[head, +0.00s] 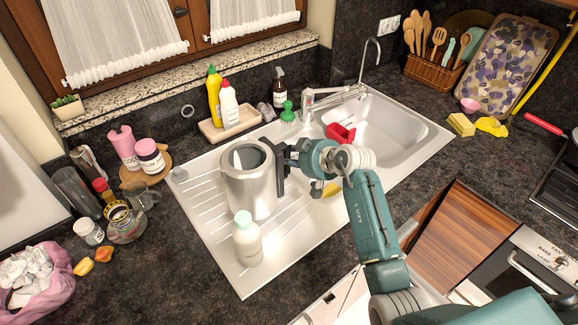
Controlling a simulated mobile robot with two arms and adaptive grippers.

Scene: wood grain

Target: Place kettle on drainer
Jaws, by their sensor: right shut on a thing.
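The kettle (247,190), a tall silver cylinder with a black handle, is upright over the ribbed drainer (204,207) left of the sink bowl. I cannot tell whether its base touches the drainer. My right gripper (289,157) reaches it from the right and is shut on the kettle at its handle side. The fingertips are partly hidden against the dark handle. My left gripper is out of view.
A white bottle with a mint cap (247,240) stands on the drainer just in front of the kettle. A soap tray (228,127) with bottles is behind it. A red item (340,133) lies by the sink bowl (385,125). Jars (127,224) crowd the left counter.

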